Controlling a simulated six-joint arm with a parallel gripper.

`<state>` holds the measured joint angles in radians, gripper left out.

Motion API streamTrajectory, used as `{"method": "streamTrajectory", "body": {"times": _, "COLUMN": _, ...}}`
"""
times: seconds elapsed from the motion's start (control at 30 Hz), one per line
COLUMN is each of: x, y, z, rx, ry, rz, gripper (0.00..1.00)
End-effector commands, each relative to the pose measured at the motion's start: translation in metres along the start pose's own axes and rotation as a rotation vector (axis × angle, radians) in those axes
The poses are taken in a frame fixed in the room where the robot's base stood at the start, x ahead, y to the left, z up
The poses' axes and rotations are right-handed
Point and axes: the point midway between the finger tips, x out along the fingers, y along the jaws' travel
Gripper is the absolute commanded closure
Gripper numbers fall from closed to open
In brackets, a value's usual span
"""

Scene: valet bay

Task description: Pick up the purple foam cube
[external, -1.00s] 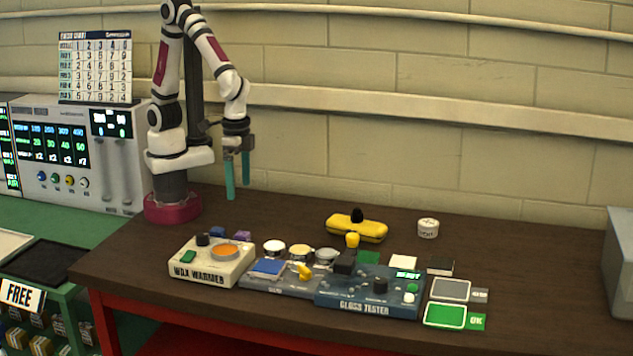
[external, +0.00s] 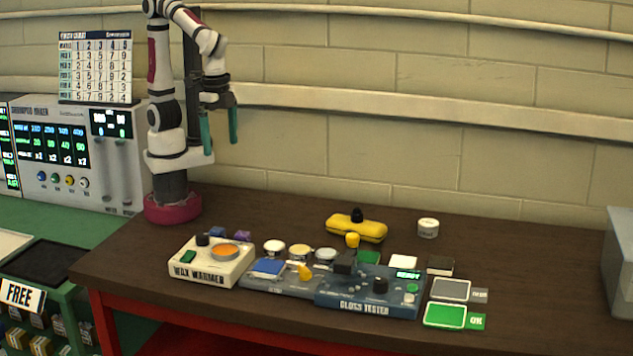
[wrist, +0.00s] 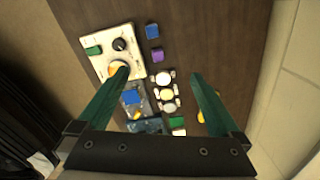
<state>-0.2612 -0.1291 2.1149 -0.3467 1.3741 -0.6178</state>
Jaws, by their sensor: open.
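The purple foam cube (external: 242,236) lies on the dark tabletop behind the wax warmer's right rear corner. In the wrist view the purple cube (wrist: 157,55) shows between the two green fingers, just beyond the fingertips. A blue cube (external: 216,233) lies beside it, to its left in the external view. My gripper (external: 221,146) is open and empty, pointing down high above the table, well above the cubes. It also shows in the wrist view (wrist: 158,74) with its fingers wide apart.
A yellow case (external: 357,231) and a white tin (external: 428,228) stand farther back. The tabletop behind the cubes is clear.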

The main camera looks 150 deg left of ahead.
Motion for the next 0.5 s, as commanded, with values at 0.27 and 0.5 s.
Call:
{"method": "streamTrajectory", "body": {"times": 0.27, "x": 0.032, "y": -0.015, "z": 0.122, "rx": 0.926, "ry": -0.003, "rz": -0.124, "gripper": 0.0}}
{"method": "streamTrajectory", "body": {"times": 0.5, "x": 0.033, "y": -0.017, "z": 0.124, "rx": 0.958, "ry": -0.007, "rz": -0.128, "gripper": 0.19}}
